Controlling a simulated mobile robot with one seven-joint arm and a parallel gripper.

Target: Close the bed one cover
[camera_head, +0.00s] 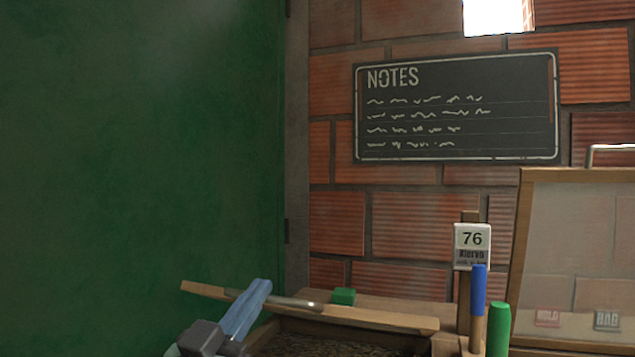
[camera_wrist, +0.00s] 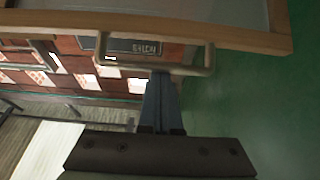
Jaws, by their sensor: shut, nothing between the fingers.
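A wood-framed cover (camera_head: 375,316) shows nearly edge-on in the head view, tilted above a wooden bed (camera_head: 390,342) with brown contents. I take it for the bed one cover; no label confirms this. Its clear panel and wooden frame (camera_wrist: 200,30) fill the top of the wrist view, with a metal handle (camera_wrist: 180,70) on the frame. The handle shows as a short metal bar (camera_head: 295,302) in the head view. My gripper (camera_head: 262,287) is shut and empty, its blue fingertips (camera_wrist: 158,80) at the handle bar. I cannot tell whether they touch.
Another framed cover (camera_head: 578,250) stands upright at the right. A tag reading 76 (camera_head: 472,246) is on a post, with blue (camera_head: 478,290) and green (camera_head: 498,328) cylinders nearby. A green block (camera_head: 343,296) is behind the tilted cover. A green wall (camera_head: 140,150) closes off the left.

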